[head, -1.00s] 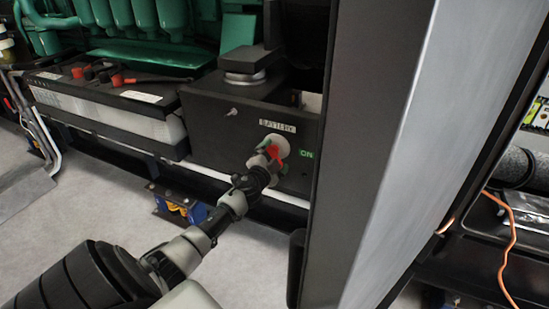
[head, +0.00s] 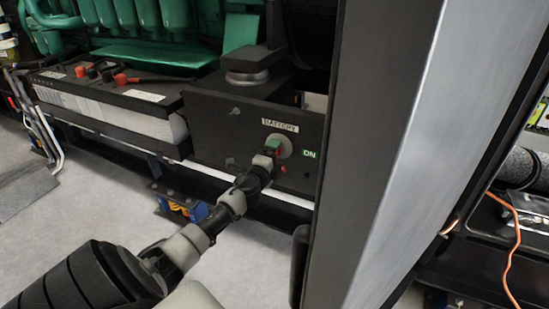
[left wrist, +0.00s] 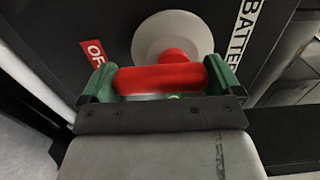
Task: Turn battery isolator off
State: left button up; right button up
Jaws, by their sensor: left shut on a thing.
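The battery isolator has a red handle (left wrist: 160,79) on a round pale disc (left wrist: 172,38). In the head view the disc (head: 285,146) is on a black panel (head: 213,128) under a "BATTERY" label (head: 281,125), with a green "ON" label (head: 309,154) to its right. My left gripper (head: 273,148) is at the disc and mostly hides the handle there. In the left wrist view its green fingers (left wrist: 158,84) are shut on the red handle, one at each end. A red label starting "OF" (left wrist: 94,52) shows left of the disc, partly covered.
A large dark and grey upright (head: 385,150) stands close on the right of the panel. A white-sided battery (head: 115,117) with red and black terminals is left of it. Green engine parts (head: 130,20) are behind. The light floor (head: 110,215) in front is mostly clear.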

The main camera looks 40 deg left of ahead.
pick_arm(q)
jog(key=shift+f, duration=0.1)
dwell(0.3)
jog(key=o, duration=0.6)
jog(key=shift+c, duration=0.2)
jog(key=shift+s, duration=0.1)
jog(key=p+v, duration=0.1)
jog(key=v, duration=0.9)
jog(key=shift+s+p, duration=0.3)
jog(key=shift+s, duration=0.05)
jog(key=shift+d, duration=0.1)
